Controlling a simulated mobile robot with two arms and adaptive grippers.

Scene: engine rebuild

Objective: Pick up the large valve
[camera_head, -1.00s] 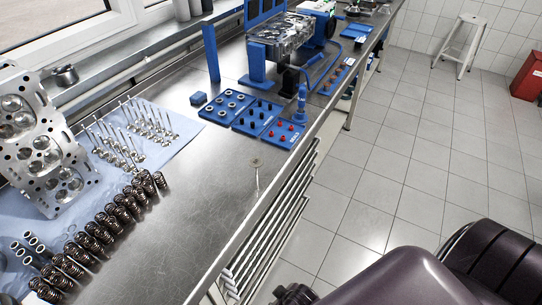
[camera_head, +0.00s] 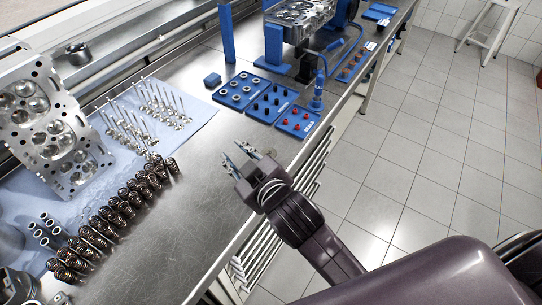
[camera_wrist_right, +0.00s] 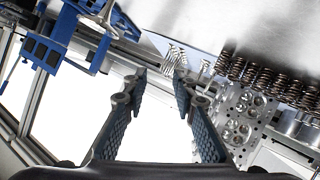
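My right gripper (camera_head: 237,155) is over the steel bench near its front edge, with its two fingers apart. The wrist view shows the same open gripper (camera_wrist_right: 161,78) with nothing between its fingers. The single valve that stood by the bench edge a second ago cannot be made out now in the head view; the gripper covers that area. More valves (camera_head: 150,112) stand in rows on a light blue cloth (camera_head: 197,112) to the left. My left gripper is not in view.
Blue parts trays (camera_head: 298,122) lie beyond the gripper. Coil springs (camera_head: 122,208) stand in rows at left, near a cylinder head (camera_head: 42,130). An engine block (camera_head: 298,20) sits in a blue stand at the back. Bare steel bench (camera_head: 190,215) lies between springs and edge.

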